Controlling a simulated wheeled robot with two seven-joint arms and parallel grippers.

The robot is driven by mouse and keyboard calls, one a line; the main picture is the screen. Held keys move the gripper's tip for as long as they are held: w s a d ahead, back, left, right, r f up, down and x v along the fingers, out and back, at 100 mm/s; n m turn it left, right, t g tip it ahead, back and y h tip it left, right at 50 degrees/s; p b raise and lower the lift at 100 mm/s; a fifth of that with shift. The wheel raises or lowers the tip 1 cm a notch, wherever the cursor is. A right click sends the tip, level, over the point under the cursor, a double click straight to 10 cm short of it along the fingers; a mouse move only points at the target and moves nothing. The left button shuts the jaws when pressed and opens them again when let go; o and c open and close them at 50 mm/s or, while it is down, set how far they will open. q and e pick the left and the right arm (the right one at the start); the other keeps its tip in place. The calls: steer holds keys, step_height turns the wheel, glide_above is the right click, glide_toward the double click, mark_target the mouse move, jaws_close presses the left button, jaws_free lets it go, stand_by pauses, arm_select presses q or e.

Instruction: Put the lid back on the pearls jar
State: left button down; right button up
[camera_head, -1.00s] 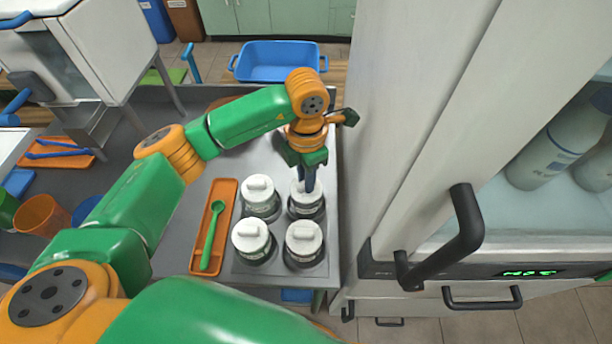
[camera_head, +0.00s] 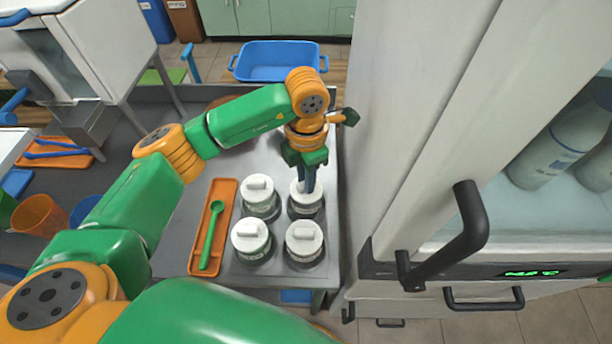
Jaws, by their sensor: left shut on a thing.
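My left gripper (camera_head: 307,178) points down at the back right jar (camera_head: 306,208), shut on that jar's white lid (camera_head: 303,194). This lid sits on or just at the jar's mouth; whether it is fully seated I cannot tell. The back left jar (camera_head: 261,205), front left jar (camera_head: 252,247) and front right jar (camera_head: 304,249) have lids on. The labels are too small to read, so I cannot tell which jar holds pearls. My right gripper is out of view.
An orange tray (camera_head: 227,213) with a green spoon (camera_head: 211,236) lies left of the jars. A white fridge with a dark handle (camera_head: 447,240) stands close on the right.

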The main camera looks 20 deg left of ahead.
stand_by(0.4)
arm_select(q)
steer(key=shift+c, duration=1.1)
jaws_free()
steer(key=shift+r+p, duration=2.3)
steer(key=shift+r, duration=1.25)
